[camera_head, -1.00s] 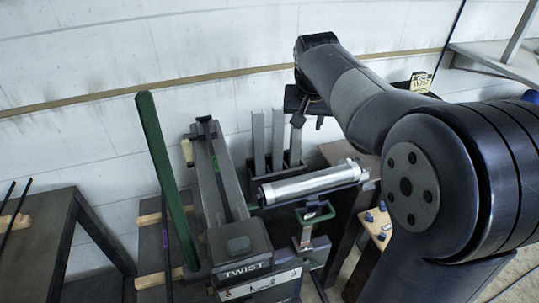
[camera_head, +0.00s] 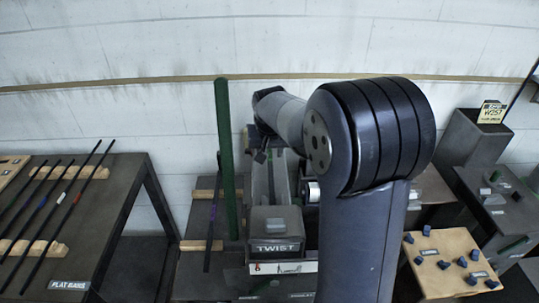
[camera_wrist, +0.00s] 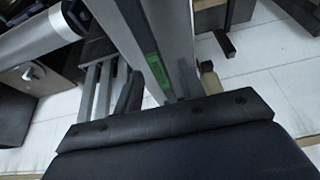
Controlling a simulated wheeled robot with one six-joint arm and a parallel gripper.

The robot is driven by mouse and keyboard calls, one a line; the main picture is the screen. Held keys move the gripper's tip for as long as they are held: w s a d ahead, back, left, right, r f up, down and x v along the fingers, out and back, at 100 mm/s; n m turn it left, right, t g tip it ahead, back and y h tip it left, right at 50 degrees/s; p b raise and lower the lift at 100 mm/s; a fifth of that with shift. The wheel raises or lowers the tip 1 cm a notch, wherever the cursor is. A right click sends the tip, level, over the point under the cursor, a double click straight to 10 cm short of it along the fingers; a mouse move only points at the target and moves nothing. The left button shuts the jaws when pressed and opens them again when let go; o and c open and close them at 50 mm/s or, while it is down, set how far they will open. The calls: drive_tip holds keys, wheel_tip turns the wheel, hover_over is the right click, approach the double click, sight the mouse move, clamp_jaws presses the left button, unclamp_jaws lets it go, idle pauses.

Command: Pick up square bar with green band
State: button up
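In the wrist view a green band (camera_wrist: 157,75) shows on a dark, narrow length lying along the grey bed of the twist machine; I take this as the square bar. The two dark fingers of my gripper (camera_wrist: 172,90) stand apart, one on each side of the bed, with the band in line between them. I see no contact with the bar. In the head view my gripper (camera_head: 262,156) is small above the bed and partly hidden by my arm. The band cannot be made out there.
The twist machine (camera_head: 275,222) stands mid-picture, with a tall green post (camera_head: 226,160) close to its left. A dark bar (camera_head: 213,215) lies on wooden blocks beside it. A flat-bar table (camera_head: 110,225) is at left; a wooden board with blue pieces (camera_head: 450,262) is at right.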

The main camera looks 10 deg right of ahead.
clamp_jaws()
drive_tip(key=shift+r, duration=0.1)
idle(0.5)
